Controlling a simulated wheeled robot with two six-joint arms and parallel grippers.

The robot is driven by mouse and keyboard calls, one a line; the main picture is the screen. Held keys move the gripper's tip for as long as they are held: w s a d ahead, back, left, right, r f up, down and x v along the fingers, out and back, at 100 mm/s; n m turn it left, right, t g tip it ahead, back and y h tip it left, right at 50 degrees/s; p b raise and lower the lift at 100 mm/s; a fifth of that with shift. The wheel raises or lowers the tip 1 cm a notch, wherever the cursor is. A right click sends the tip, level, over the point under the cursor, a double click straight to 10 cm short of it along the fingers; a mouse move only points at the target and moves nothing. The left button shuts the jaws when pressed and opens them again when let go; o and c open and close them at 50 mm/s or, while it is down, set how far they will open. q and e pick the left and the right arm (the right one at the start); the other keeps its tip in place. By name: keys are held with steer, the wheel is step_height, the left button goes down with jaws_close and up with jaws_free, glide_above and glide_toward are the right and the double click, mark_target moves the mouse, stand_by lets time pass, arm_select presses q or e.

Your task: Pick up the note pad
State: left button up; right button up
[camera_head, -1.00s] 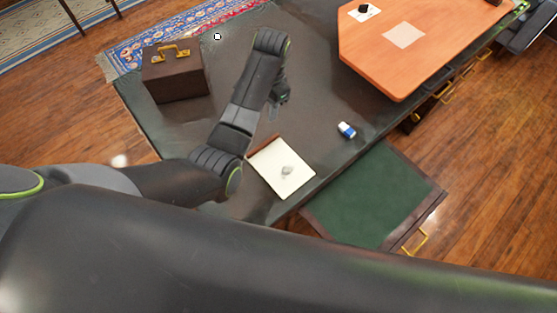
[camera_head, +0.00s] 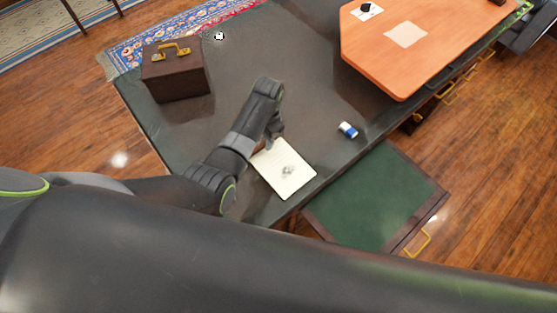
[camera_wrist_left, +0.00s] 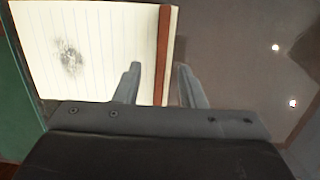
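The note pad (camera_head: 291,174) lies flat on the dark desk near its front edge. It has cream lined pages with a grey smudge and a brown binding strip. My left gripper (camera_head: 272,140) is over the far end of the pad in the head view. In the left wrist view the pad (camera_wrist_left: 95,45) fills the upper left, with its brown edge (camera_wrist_left: 166,50) upright in the picture. There my left gripper (camera_wrist_left: 158,85) is open, with one finger over the page and the other past the brown edge. Nothing shows between the fingers except that edge. My right gripper is not in view.
A blue and white eraser (camera_head: 348,130) lies right of the pad on the desk (camera_head: 225,110). A brown case (camera_head: 175,72) stands at the desk's far left. An orange board (camera_head: 420,65) is at the right. An open green-lined drawer (camera_head: 378,200) juts out in front.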

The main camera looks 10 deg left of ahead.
arm_select(q)
steer(key=shift+f, duration=0.7)
steer(key=shift+c, duration=0.4)
jaws_close()
steer(key=shift+r, duration=0.15)
